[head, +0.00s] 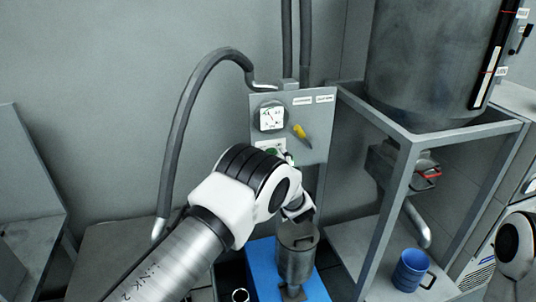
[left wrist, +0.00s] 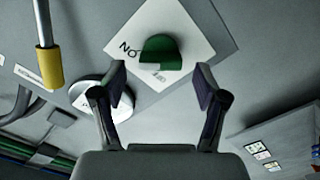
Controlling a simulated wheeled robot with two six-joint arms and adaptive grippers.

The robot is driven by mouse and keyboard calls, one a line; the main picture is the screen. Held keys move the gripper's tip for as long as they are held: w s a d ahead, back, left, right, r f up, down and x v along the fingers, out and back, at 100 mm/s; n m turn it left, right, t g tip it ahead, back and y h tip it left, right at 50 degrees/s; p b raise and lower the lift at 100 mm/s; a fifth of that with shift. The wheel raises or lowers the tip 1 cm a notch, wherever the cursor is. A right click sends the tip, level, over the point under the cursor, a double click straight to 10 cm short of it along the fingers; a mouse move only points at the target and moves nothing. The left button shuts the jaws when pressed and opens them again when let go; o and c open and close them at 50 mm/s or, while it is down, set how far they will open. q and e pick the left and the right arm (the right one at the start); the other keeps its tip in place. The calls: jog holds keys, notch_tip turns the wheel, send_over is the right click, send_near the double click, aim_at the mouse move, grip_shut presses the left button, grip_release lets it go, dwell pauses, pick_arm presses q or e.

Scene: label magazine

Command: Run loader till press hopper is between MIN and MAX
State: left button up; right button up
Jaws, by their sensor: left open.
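The grey panel (head: 318,150) on the wall carries a white gauge (head: 271,117), a yellow-handled lever (head: 301,132) and a green knob. The left wrist view shows the green knob (left wrist: 160,56) on a white labelled plate (left wrist: 188,22), and part of the yellow handle (left wrist: 49,66). My left gripper (left wrist: 160,88) is open, with the knob just beyond and between its fingertips, apparently not gripped. In the head view my arm hides most of that gripper. The large grey hopper (head: 420,60) has a sight strip (head: 490,75) with red marks; its level is unclear. My right gripper is out of view.
A grey metal stand (head: 392,210) holds the hopper. A blue mug (head: 410,270) stands on its lower shelf. A grey metal canister (head: 296,255) stands on a blue base (head: 262,262) below the panel. A thick grey hose (head: 180,130) loops left of the panel.

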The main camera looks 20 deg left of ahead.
pick_arm(q)
jog(key=shift+x, duration=0.85)
jog(key=shift+c, duration=1)
jog(key=c, duration=1)
jog(key=shift+o, duration=0.2)
